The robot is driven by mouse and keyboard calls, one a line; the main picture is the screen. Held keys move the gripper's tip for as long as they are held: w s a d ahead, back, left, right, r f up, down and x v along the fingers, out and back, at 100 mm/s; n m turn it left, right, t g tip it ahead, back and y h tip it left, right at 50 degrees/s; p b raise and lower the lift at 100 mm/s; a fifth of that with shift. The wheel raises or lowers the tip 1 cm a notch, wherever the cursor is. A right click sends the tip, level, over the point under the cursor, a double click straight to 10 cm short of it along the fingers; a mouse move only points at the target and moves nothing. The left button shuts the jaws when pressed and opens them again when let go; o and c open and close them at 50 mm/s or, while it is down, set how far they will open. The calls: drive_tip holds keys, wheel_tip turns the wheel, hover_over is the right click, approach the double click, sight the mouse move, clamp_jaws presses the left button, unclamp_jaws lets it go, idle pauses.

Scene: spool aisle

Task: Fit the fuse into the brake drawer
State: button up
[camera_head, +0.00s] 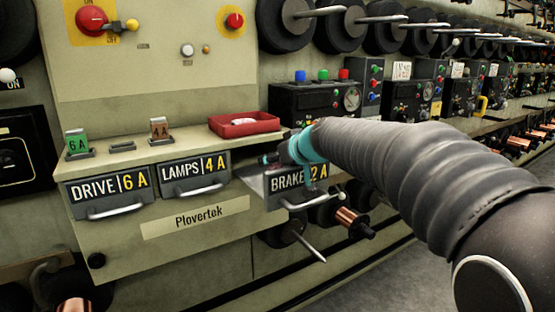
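The brake drawer (268,187), labelled BRAKE 2 A, stands pulled out at the right end of the cream panel, with its handle low on the front. My gripper (270,160), behind a teal wrist section, is at the drawer's upper edge, over its opening. The fingers are small and partly hidden by the wrist, so I cannot tell whether they are open or hold a fuse. The drawer's inside is mostly hidden. A red tray (220,125) on the ledge to the left holds something whitish, too small to identify.
The DRIVE 6 A drawer (108,193) and LAMPS 4 A drawer (194,175) look shut. A green 6A tag (77,141) and a brown 4A tag (159,128) stand on the ledge above. Control boxes (314,98) stand behind my arm.

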drive_tip(key=shift+r, duration=0.1)
drive_tip(key=shift+r, duration=0.15)
drive_tip(key=v, duration=1.2)
drive_tip(key=shift+b, duration=0.45)
drive_tip(key=s+d+f+m+g+h, duration=0.1)
drive_tip(key=s+d+f+m+h, duration=0.1)
drive_tip(key=s+d+f, duration=0.2)
drive_tip(key=s+d+f+m+g+h, duration=0.2)
drive_tip(key=s+d+f, duration=0.3)
drive_tip(key=s+f, duration=0.6)
drive_tip(key=s+d+f+m+g+h, duration=0.1)
drive_tip(key=s+d+f, duration=0.3)
drive_tip(key=s+f, duration=0.4)
drive_tip(key=s+m+h, duration=0.1)
drive_tip(key=s, duration=0.5)
drive_tip(key=shift+d+m+g+h, duration=0.3)
drive_tip(key=shift+d+m+h, duration=0.1)
